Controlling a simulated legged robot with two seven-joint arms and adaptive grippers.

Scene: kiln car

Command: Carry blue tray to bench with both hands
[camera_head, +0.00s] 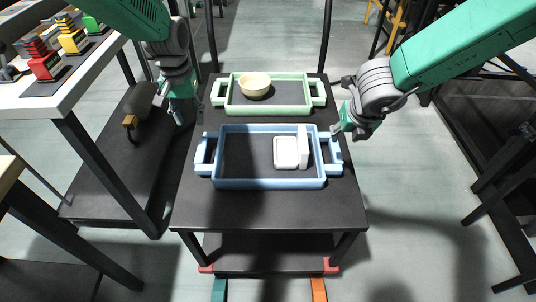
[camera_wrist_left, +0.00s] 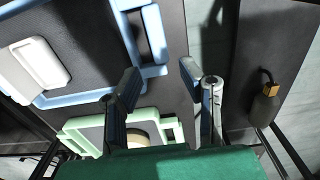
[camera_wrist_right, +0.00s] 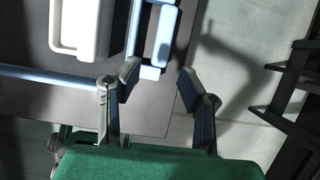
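The blue tray (camera_head: 270,184) lies flat on the near half of the black kiln car top, with a handle at each end. A white block-like piece (camera_head: 290,152) with an upright part sits in it, right of its middle. My left gripper (camera_head: 173,112) is open and empty, up and left of the tray's left handle (camera_head: 204,154). In the left wrist view its fingers (camera_wrist_left: 160,92) are apart with nothing between. My right gripper (camera_head: 343,128) is close to the right handle (camera_head: 331,152). In the right wrist view its fingers (camera_wrist_right: 157,82) are open and empty, beside the handle (camera_wrist_right: 165,35).
A green tray (camera_head: 268,111) with a cream bowl (camera_head: 255,84) lies behind the blue one. A white-topped bench (camera_head: 75,82) with several coloured items stands at the left. A wooden-topped table edge (camera_head: 8,172) shows at the lower left. The car's front strip (camera_head: 270,210) is clear.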

